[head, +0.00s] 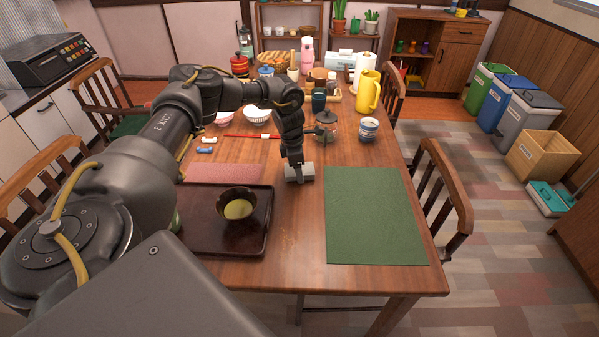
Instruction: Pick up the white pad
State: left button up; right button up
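A small whitish-grey block, which looks like the white pad (307,172), lies on the wooden table between the dark tray and the green mat. My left gripper (299,177) points down right at the pad, and its fingers overlap it in the head view. Part of the pad is hidden behind the fingers. I cannot tell whether the fingers are shut on it or only around it. My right gripper is not in view.
A dark tray (204,244) with a bowl (238,206) of green liquid is left of the pad. A green mat (374,216) lies to the right. A glass jar (326,126), a patterned cup (368,130) and a yellow pitcher (367,92) stand farther back.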

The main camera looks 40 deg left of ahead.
pick_arm(q)
jog(key=c, duration=0.6)
jog(key=shift+r, duration=0.7)
jog(key=s+d+r, duration=0.6)
jog(key=d+r, duration=0.5)
jog(key=d, duration=0.1)
jog(key=shift+s+d+r, duration=0.15)
jog(key=shift+s+r, duration=0.2)
jog(key=shift+s, duration=0.05)
jog(key=shift+o, duration=1.1)
jog(key=shift+c, duration=0.6)
jog(key=s+d+m+g, duration=0.2)
jog(key=s+d+m, duration=0.5)
jog(key=d+m, duration=0.4)
jog(key=f+m, duration=0.1)
jog(key=m, duration=0.4)
jog(key=shift+s+d+m, duration=0.3)
jog(key=shift+s, duration=0.1)
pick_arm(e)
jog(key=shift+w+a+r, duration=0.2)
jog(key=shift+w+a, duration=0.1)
